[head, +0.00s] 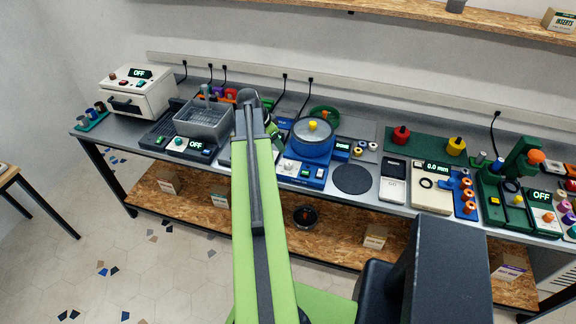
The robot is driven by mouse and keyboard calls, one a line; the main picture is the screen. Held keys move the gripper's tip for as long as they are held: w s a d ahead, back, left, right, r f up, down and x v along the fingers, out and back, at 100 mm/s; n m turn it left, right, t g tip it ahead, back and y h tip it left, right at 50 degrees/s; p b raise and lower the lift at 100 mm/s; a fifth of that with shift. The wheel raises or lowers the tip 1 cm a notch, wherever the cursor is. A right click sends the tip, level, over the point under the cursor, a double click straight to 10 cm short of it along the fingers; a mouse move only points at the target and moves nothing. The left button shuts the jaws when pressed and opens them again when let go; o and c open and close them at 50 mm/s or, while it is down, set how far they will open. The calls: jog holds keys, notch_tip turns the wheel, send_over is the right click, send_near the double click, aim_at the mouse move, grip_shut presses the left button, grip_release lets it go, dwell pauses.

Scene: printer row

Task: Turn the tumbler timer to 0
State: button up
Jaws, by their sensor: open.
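What looks like the tumbler (312,148) is a blue machine with a round drum, a clear lid and a yellow knob on top, in the middle of the bench in the head view. The dial's setting is too small to read. My arm reaches up from the bottom and bends down at its end, just left of the drum. My gripper (277,139) is small and partly hidden there, open, above and behind the dial. I see nothing held in it.
A grey basin unit (203,118) reading OFF stands left of my arm, with a white box machine (137,90) beyond it. A black round pad (352,179), a pale scale (393,182) and a gauge reading 0.0 mm (432,194) are to the right. A shelf overhangs at the upper right.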

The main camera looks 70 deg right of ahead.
aim_at(288, 163)
jog(key=b+x, duration=1.2)
jog(key=x, duration=0.2)
jog(key=shift+f, duration=0.3)
jog(key=shift+r, duration=0.1)
grip_shut()
